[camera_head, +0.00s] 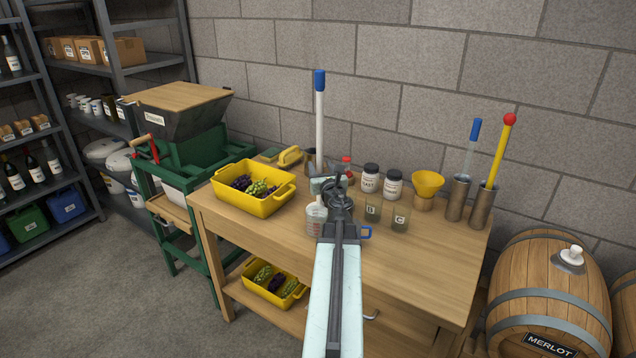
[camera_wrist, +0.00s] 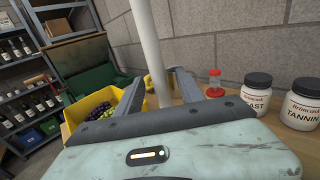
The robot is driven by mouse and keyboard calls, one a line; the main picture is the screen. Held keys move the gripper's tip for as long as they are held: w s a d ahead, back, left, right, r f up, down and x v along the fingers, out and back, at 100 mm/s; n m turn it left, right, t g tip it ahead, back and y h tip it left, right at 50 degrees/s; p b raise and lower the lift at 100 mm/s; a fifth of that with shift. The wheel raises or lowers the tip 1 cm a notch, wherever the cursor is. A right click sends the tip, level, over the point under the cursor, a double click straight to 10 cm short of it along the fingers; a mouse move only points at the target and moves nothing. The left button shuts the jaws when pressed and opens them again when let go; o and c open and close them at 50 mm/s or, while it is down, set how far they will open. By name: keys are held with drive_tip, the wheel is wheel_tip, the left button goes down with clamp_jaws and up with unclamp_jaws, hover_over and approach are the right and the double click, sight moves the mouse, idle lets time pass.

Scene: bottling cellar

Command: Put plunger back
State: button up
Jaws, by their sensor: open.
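Two steel tubes stand at the table's right end. The left tube (camera_head: 457,200) holds a thin blue-topped rod (camera_head: 474,135); the right tube (camera_head: 482,210) holds a yellow rod with a red knob (camera_head: 502,145).
A yellow grape crate (camera_head: 250,205) stands left of my gripper. A Merlot barrel (camera_head: 545,290) stands right. The table's front right (camera_head: 425,270) is clear.

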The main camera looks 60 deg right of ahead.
sight(318, 160)
drive_tip(key=x, duration=0.4)
drive_tip(key=shift+w+d+r, duration=0.15)
drive_tip(key=shift+w+d, duration=0.1)
drive_tip(key=shift+s+a, duration=0.1)
clamp_jaws()
idle(0.9)
